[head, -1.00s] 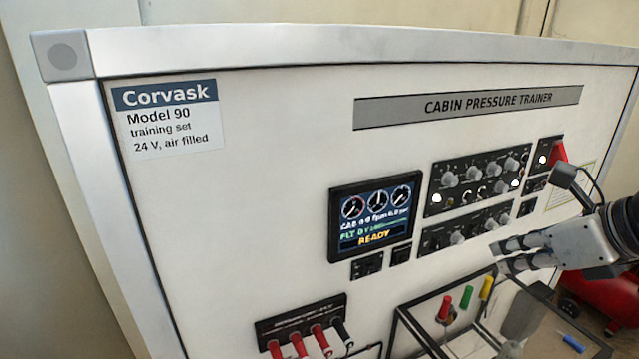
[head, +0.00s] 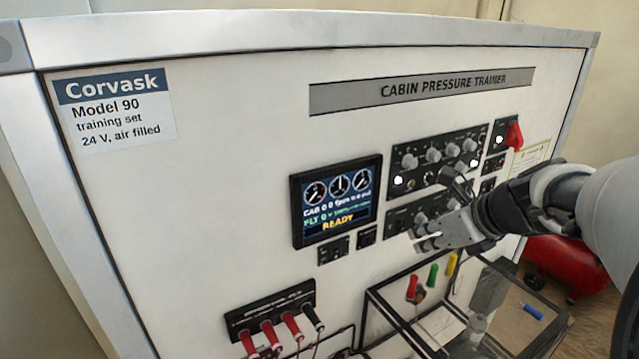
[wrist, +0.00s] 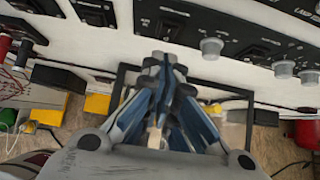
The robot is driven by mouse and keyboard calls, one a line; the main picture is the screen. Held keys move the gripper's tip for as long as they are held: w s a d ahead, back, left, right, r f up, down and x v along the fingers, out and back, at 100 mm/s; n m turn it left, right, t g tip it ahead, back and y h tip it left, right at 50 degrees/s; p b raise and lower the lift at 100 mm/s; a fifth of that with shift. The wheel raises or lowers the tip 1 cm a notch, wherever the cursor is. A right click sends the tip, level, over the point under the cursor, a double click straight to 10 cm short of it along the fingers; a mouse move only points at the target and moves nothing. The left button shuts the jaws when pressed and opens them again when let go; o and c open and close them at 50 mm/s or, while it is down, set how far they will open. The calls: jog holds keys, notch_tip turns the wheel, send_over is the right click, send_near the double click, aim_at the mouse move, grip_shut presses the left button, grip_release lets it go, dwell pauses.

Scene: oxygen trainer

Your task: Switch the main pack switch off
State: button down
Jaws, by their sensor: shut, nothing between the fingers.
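My gripper (head: 428,240) is shut and empty, in front of the white trainer panel (head: 220,190). In the head view its fingertips are by the left end of the lower knob panel (head: 400,222), right of the small switch plates under the display. In the wrist view the fingertips (wrist: 163,65) lie below a black switch plate (wrist: 162,22), and a second plate (wrist: 95,12) is to its left. Whether they touch the panel is unclear. No label for the main pack switch is readable. A red switch cover (head: 514,135) sits at the panel's upper right.
The display (head: 336,200) reads READY. A red tank (head: 565,265) stands at right.

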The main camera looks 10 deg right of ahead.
jog(key=shift+w+a+f, duration=0.1)
jog(key=shift+w+a, duration=0.2)
jog(key=shift+w, duration=0.5)
jog(key=shift+w+f+p, duration=0.15)
jog(key=shift+w+p, duration=0.05)
jog(key=shift+p, duration=0.15)
jog(key=shift+w+a+r+p, duration=0.1)
jog(key=shift+r+p, duration=0.7)
jog(key=shift+p, duration=0.1)
